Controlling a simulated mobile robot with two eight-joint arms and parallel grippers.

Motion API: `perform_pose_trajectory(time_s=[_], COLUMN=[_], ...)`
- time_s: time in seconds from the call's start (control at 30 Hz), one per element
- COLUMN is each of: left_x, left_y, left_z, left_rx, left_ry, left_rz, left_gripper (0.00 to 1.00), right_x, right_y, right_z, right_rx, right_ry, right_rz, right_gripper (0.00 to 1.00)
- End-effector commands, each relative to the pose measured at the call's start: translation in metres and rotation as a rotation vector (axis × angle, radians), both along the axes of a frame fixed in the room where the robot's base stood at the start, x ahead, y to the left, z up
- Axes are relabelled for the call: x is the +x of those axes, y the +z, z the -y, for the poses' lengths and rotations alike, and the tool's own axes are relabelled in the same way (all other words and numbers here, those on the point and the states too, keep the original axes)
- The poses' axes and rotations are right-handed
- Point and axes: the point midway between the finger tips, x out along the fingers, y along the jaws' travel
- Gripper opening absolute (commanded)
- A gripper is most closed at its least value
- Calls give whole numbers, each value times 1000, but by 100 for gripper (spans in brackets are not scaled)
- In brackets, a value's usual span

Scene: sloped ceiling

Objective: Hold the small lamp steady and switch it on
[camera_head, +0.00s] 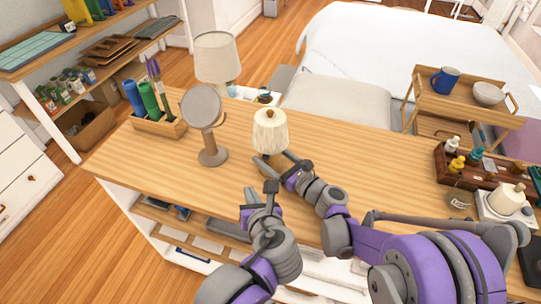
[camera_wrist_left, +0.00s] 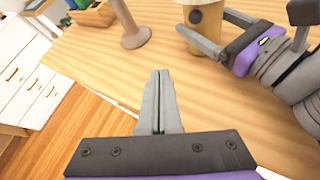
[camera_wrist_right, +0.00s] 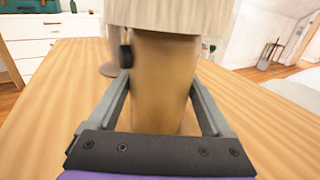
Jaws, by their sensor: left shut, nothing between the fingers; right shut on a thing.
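The small lamp has a cream pleated shade (camera_head: 270,130) and a cylindrical wooden base, and stands upright on the wooden desk (camera_head: 340,175). No clear glow shows in its shade. My right gripper (camera_wrist_right: 162,85) is shut around the lamp's base (camera_wrist_right: 165,60), one finger on each side. A small dark knob (camera_wrist_right: 126,56) sticks out of the base's left side in the right wrist view; it also shows in the left wrist view (camera_wrist_left: 195,16). My left gripper (camera_wrist_left: 160,75) is shut and empty, apart from the lamp, on its near side.
A round mirror on a stand (camera_head: 202,106) is left of the lamp. A larger lamp (camera_head: 217,58) is behind the desk. A dark box of small bottles (camera_head: 482,172) is at right. The desk between is clear.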

Motion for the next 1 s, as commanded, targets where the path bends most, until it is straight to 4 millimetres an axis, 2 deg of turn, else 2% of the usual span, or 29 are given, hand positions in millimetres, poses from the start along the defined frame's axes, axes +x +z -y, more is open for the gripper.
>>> perform_pose_trajectory(time_s=[0.17,0.5,0.7,1.0], left_x=[9,54,74,82], left_y=[3,2,2,2], left_z=[2,18,24,28], left_rx=[17,11,13,12], left_ry=[7,6,7,6], left_rz=[-1,-2,-2,-1], left_gripper=[0,0,0,0], right_x=[0,0,0,0], right_y=[0,0,0,0], right_z=[0,0,0,0], right_rx=[0,0,0,0], right_ry=[0,0,0,0], right_rz=[0,0,0,0], right_gripper=[2,2,2,2])
